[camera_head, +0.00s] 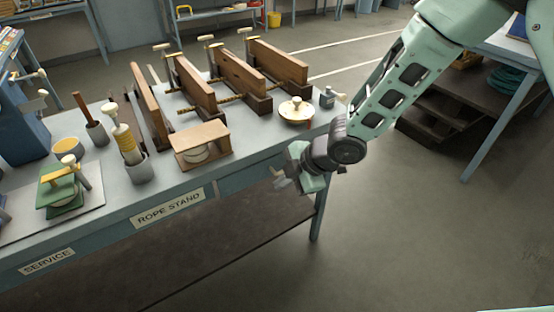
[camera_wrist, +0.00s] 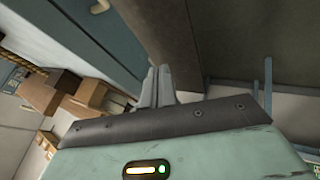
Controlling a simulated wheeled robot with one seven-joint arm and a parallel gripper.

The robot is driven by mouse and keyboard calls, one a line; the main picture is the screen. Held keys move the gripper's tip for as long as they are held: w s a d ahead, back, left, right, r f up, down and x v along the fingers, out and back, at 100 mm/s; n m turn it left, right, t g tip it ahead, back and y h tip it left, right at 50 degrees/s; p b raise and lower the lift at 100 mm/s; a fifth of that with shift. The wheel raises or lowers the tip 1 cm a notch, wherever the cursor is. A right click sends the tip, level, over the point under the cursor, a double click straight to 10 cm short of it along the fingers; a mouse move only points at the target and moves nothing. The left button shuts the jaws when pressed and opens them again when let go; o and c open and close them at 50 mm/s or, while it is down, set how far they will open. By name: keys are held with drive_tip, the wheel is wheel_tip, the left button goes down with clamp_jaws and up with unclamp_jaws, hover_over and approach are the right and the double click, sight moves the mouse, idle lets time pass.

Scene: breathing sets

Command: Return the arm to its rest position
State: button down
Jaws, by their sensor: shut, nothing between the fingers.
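My arm reaches down from the upper right in the head view, its green forearm bent at a dark wrist joint. My gripper (camera_head: 281,182) hangs in front of the bench's front edge, near the right end and a little below the top. It is apart from everything on the bench. In the wrist view my gripper (camera_wrist: 155,86) shows its fingers together with nothing between them.
The bench (camera_head: 120,195) holds wooden clamp frames (camera_head: 235,75), a small wooden box (camera_head: 200,143), a round lidded dish (camera_head: 296,110) and a small grey jar (camera_head: 327,97). A stepped dark platform (camera_head: 440,122) stands right. The floor (camera_head: 420,240) at lower right is clear.

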drive_tip(key=shift+r, duration=0.1)
drive_tip(key=s+d+r+m+h, duration=0.2)
drive_tip(key=s+d+r+m, duration=0.2)
drive_tip(key=s, duration=0.4)
drive_tip(key=s+d+r+m+g+h, duration=0.1)
drive_tip(key=s+d+r+m+h, duration=0.1)
drive_tip(key=s+d+r+m, duration=0.3)
drive_tip(key=s+d+r+m+g+h, duration=0.1)
drive_tip(key=s+d+r+m+h, duration=0.1)
drive_tip(key=s+d+r+m, duration=0.3)
drive_tip(key=s+r+m, duration=0.1)
drive_tip(key=s+r, duration=0.2)
drive_tip(key=s, duration=0.3)
drive_tip(key=shift+s+m, duration=0.25)
drive_tip(key=shift+m, duration=0.15)
